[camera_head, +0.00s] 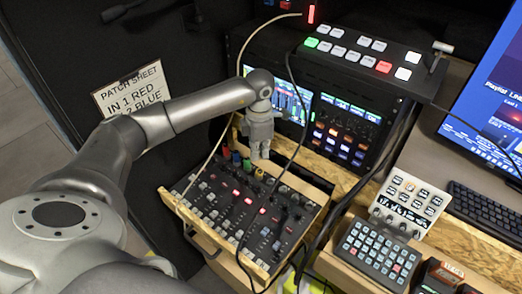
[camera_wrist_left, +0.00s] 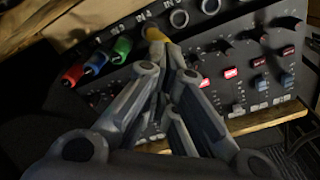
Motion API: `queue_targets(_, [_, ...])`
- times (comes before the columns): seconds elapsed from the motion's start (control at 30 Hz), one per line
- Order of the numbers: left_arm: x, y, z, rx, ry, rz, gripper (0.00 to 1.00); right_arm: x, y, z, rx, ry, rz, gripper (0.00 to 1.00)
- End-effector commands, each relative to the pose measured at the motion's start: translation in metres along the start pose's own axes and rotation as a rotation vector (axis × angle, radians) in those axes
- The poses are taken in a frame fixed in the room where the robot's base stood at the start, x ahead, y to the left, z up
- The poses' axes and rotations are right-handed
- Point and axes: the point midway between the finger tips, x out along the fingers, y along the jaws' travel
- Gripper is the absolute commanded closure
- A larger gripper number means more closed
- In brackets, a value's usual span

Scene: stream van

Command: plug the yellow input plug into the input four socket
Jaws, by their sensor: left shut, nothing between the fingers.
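The mixer (camera_head: 215,222) has a row of plugs along its far edge: red (camera_head: 225,152), blue (camera_head: 236,158), green (camera_head: 247,163) and yellow. The yellow plug (camera_head: 259,174) is last in the row, just below my left gripper (camera_head: 261,155). In the left wrist view, the yellow plug (camera_wrist_left: 155,35) stands in line with the green one (camera_wrist_left: 122,48), beside the "IN 4" label. How deep it sits cannot be told. My left gripper (camera_wrist_left: 172,52) is shut and empty, its fingertips close to the yellow plug. Empty round sockets (camera_wrist_left: 179,18) lie to its right. My right gripper is out of view.
Cables cross over the mixer. A rack unit with a screen (camera_head: 345,125) stands behind it, under a button panel (camera_head: 360,55). A button pad (camera_head: 376,252) and a monitor (camera_head: 490,100) stand right. A patch sheet (camera_head: 130,88) hangs at the left.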

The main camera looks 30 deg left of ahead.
Motion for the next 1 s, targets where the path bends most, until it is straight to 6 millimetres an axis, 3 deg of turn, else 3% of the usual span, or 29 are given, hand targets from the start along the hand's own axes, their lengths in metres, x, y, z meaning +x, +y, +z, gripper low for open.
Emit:
queue_targets(0.2, [0.031,-0.001,0.0,0.001,0.002,-0.002,1.0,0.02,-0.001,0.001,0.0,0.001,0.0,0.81])
queue_targets(0.4, [0.047,-0.001,0.0,0.001,-0.001,-0.001,1.0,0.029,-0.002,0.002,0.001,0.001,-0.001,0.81])
queue_targets(1.0, [0.051,-0.001,0.0,0.002,-0.001,-0.001,1.0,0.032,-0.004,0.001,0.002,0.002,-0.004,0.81])
